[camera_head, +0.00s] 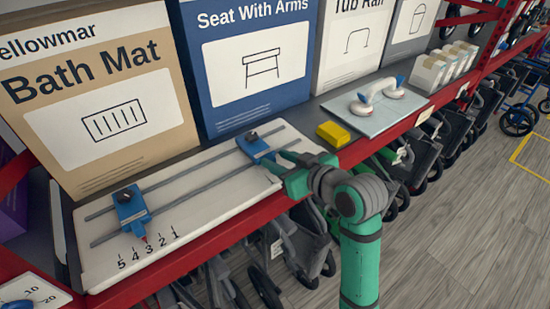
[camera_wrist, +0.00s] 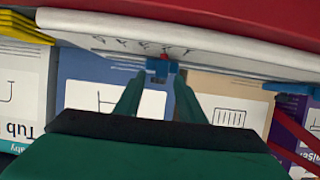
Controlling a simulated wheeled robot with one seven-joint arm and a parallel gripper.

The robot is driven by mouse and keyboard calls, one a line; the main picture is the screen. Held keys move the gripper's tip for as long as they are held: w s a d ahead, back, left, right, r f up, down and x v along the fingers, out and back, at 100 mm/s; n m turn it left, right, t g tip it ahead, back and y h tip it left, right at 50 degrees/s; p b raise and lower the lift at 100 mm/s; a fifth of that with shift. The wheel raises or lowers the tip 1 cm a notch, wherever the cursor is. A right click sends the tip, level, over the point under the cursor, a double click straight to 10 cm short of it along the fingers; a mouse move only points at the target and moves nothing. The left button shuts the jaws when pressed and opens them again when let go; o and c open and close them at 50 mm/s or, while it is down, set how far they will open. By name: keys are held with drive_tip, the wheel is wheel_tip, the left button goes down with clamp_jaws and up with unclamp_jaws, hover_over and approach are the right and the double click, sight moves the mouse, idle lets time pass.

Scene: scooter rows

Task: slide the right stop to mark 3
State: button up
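A pale board (camera_head: 205,206) with two grey rails lies on the shelf. The right stop (camera_head: 257,147), a blue slider with a dark knob, sits toward the board's right end. The left stop (camera_head: 131,208) is near the left end, its red pointer above the marks 5 4 3 2 1 (camera_head: 148,250). My gripper (camera_head: 281,163) is at the near side of the right stop with its fingers apart. In the wrist view the right stop (camera_wrist: 160,68) with a red tip lies between the fingertips, apparently ungripped. Small marks beside it are too blurred to read, and my gripper covers them in the head view.
A yellow block (camera_head: 333,134) and a pale plate with a white handle (camera_head: 376,108) lie right of the board. Large boxes, including the Bath Mat box (camera_head: 100,95), stand close behind it. A red shelf edge (camera_head: 195,245) runs in front, with folded wheelchairs below.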

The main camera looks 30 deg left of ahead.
drive_tip(key=shift+x, duration=0.9)
drive_tip(key=shift+a+r, duration=0.1)
drive_tip(key=shift+c, duration=0.6)
clamp_jaws()
drive_tip(key=shift+w+d, duration=0.3)
drive_tip(key=shift+w, duration=0.4)
drive_tip(key=shift+w+d, duration=0.3)
drive_tip(key=shift+w, duration=0.4)
drive_tip(key=shift+o, duration=0.6)
unclamp_jaws()
drive_tip(key=v, duration=1.1)
